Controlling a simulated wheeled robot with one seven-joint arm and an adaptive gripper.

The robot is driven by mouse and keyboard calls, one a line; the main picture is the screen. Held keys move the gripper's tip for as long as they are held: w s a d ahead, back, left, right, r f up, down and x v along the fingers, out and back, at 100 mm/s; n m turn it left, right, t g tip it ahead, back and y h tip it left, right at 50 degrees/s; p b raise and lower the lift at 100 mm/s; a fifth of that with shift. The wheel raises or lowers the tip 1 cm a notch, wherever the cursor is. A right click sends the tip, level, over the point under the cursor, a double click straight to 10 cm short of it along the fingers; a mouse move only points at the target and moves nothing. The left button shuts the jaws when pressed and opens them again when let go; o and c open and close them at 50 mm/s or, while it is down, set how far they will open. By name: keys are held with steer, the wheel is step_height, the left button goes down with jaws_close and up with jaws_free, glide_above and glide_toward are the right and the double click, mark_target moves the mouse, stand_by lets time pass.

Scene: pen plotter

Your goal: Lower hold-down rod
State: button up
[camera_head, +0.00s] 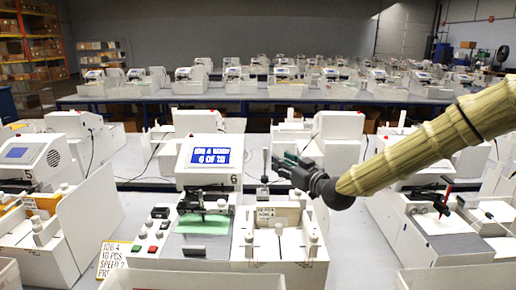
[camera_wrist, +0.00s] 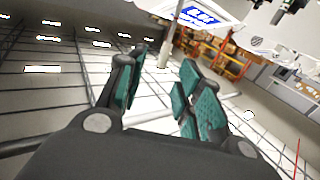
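The pen plotter stands in the middle of the head view, with a white housing (camera_head: 208,178) and a lit blue screen (camera_head: 210,156). Under the housing is a black carriage (camera_head: 203,203) above a green sheet (camera_head: 203,224). A thin upright grey rod (camera_head: 265,165) stands right of the screen; I cannot tell whether it is the hold-down rod. My gripper (camera_head: 284,166) is in the air right of the screen, close to this rod in the picture; contact cannot be told. In the wrist view my gripper (camera_wrist: 158,90) has its teal-padded fingers apart with nothing held between them. The screen (camera_wrist: 205,14) shows beyond them.
A white open box (camera_head: 310,268) with several white pegs stands right of the green sheet. Red, green and black buttons (camera_head: 153,249) sit to the left. Similar machines (camera_head: 440,225) stand on both sides and behind. The air above the white box is free.

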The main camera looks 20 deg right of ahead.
mark_target(266, 151)
steer(key=w+a+p, duration=0.1)
steer(key=w, duration=0.1)
steer(key=w+a+r+p, duration=0.1)
steer(key=w, duration=0.1)
steer(key=w+a+r+p, duration=0.1)
steer(key=w+p, duration=0.1)
steer(key=w, duration=0.1)
steer(key=shift+a, duration=0.15)
steer(key=shift+w, duration=0.15)
steer(key=shift+w+a+f, duration=0.1)
steer(key=shift+w+f, duration=0.6)
steer(key=shift+w, duration=0.3)
steer(key=shift+s+r, duration=0.15)
steer(key=shift+s, duration=0.1)
steer(key=shift+s+r, duration=0.2)
steer(key=shift+s, duration=0.05)
steer(key=shift+c, duration=1.3)
steer(key=c, duration=0.3)
steer(key=shift+f, duration=0.1)
jaws_close()
